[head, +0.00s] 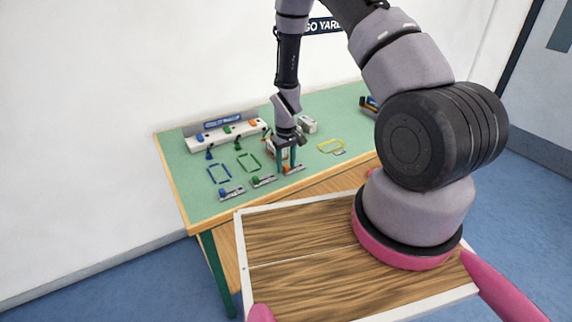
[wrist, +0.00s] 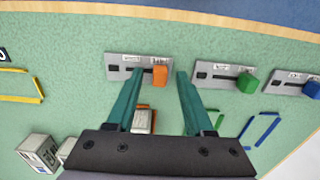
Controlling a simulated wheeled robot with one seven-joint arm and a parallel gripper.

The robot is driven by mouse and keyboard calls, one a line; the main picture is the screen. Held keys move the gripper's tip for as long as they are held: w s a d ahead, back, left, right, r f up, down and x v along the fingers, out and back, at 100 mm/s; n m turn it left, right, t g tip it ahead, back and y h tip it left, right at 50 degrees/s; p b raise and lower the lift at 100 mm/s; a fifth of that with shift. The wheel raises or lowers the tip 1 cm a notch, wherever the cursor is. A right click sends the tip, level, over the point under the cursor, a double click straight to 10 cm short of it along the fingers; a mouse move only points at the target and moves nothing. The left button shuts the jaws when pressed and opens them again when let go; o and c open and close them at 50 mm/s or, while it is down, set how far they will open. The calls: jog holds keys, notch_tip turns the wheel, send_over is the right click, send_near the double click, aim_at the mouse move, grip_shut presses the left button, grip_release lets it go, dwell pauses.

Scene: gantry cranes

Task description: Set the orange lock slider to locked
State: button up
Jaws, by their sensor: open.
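The orange lock slider (wrist: 160,75) is a small knob on a grey slotted plate (wrist: 115,70). In the wrist view it sits at the right end of its slot; the plate's small label is too blurred to read. My gripper (wrist: 158,78) is open, with its teal fingers pointing at the plate and the orange knob showing between the fingertips. I cannot tell whether either finger touches it. In the head view my gripper (head: 286,169) is down at the orange slider's plate (head: 296,169), and its fingers partly hide the slider.
Green (wrist: 247,82) and blue (wrist: 312,90) sliders on similar plates stand in the same row. A white block (wrist: 40,152) and another with orange are near my gripper. Coloured outlines lie on the green table (head: 187,205). A white rail (head: 210,140) with colored parts stands behind.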

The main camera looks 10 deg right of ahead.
jog(key=shift+f, duration=0.1)
grip_shut()
dwell(1.4)
